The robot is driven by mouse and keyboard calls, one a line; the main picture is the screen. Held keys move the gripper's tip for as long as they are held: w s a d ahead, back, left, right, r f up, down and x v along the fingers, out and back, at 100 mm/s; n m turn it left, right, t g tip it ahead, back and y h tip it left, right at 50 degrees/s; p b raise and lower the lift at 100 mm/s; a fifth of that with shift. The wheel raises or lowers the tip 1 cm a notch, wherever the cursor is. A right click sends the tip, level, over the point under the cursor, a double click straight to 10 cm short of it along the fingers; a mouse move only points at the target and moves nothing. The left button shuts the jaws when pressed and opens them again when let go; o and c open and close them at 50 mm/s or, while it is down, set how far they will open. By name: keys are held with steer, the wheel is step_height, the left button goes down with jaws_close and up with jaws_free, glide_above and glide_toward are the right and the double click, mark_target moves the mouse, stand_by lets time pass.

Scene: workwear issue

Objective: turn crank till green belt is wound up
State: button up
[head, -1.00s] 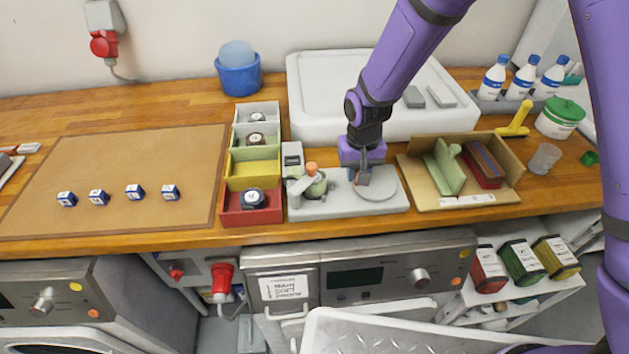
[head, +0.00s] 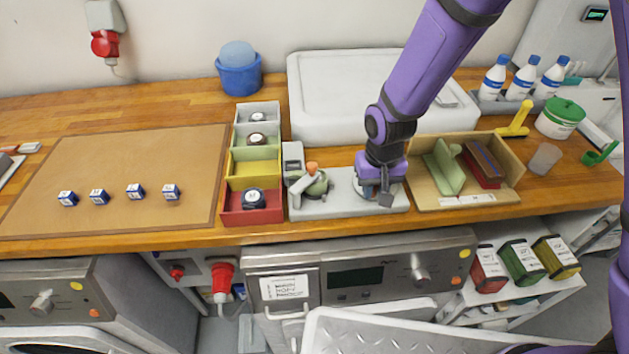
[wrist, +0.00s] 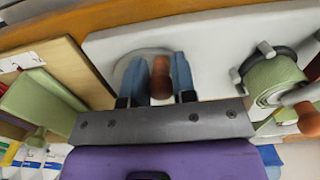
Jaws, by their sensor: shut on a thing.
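The winding device has a pale grey base (head: 335,203) on the bench. A green belt roll (head: 317,186) sits at its left end, with an orange knob (head: 312,168) by it. The roll also shows at the right of the wrist view (wrist: 276,78). My gripper (wrist: 167,78) is over the base's right end, its two blue fingers shut on the brown crank knob (wrist: 161,87). Part of the round crank disc (wrist: 131,72) shows beside the fingers; the rest is hidden. In the head view my gripper (head: 382,197) hides the knob.
Left of the device stand coloured bins (head: 268,214) with dark rolls in some. A white lidded case (head: 335,85) stands behind.

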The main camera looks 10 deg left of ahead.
mark_target(395, 187)
steer(key=shift+w+d, duration=0.5)
steer(key=shift+d, duration=0.4)
steer(key=shift+w+d, duration=0.5)
steer(key=shift+d, duration=0.35)
steer(key=shift+w+d, duration=0.4)
steer(key=shift+d, duration=0.05)
steer(key=shift+w+d, duration=0.3)
steer(key=shift+w, duration=0.4)
steer(key=shift+w+a, duration=0.15)
steer(key=shift+w, duration=0.9)
steer(key=shift+o, duration=0.7)
steer(key=shift+w+a, duration=0.25)
steer(key=shift+w, duration=0.55)
steer(key=shift+w+a, duration=0.7)
steer(key=shift+c, duration=0.7)
steer(key=shift+w+a, duration=0.1)
steer(key=shift+a, duration=1.05)
steer(key=shift+s+a, duration=0.35)
steer(key=shift+a, duration=0.45)
steer(key=shift+s+a, duration=0.35)
steer(key=shift+a, duration=0.4)
steer(key=shift+s+a, duration=0.55)
steer(key=shift+a, duration=0.1)
steer(key=o, duration=0.6)
